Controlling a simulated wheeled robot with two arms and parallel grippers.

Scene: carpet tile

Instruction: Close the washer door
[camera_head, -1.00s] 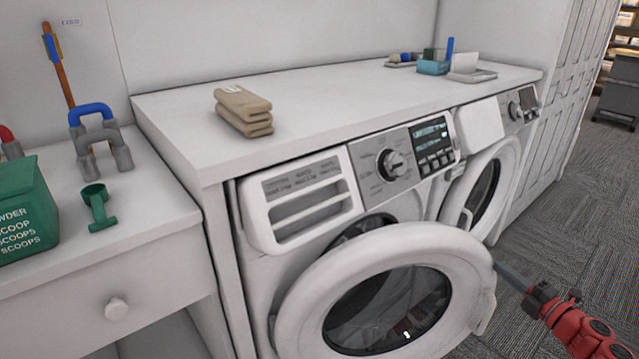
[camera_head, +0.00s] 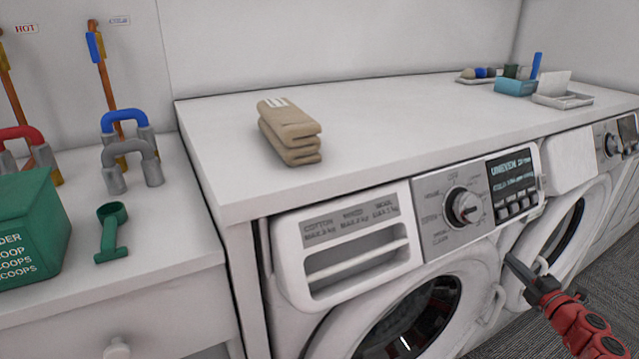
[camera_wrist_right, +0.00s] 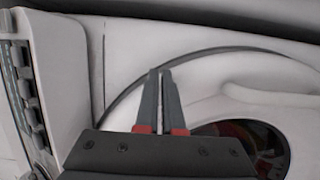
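The washer door (camera_head: 476,284) is a white ring around dark round glass, low in the head view. It lies against or very near the front of the washer (camera_head: 352,250); I cannot tell whether it is latched, and its lower part is cut off. In the right wrist view the white door ring (camera_wrist_right: 205,104) fills the right side, with a dark curved gap along its upper edge. My right gripper (camera_head: 510,260) is at the door's right side. In the wrist view its fingers (camera_wrist_right: 161,72) are together with nothing between them. My left gripper is not in view.
A second washer-like machine (camera_head: 568,215) stands to the right. Folded tan towels (camera_head: 287,132) lie on the white counter (camera_head: 400,115). A green powder box (camera_head: 28,225) and green scoop (camera_head: 110,230) are on the left cabinet. Carpet floor shows at lower right.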

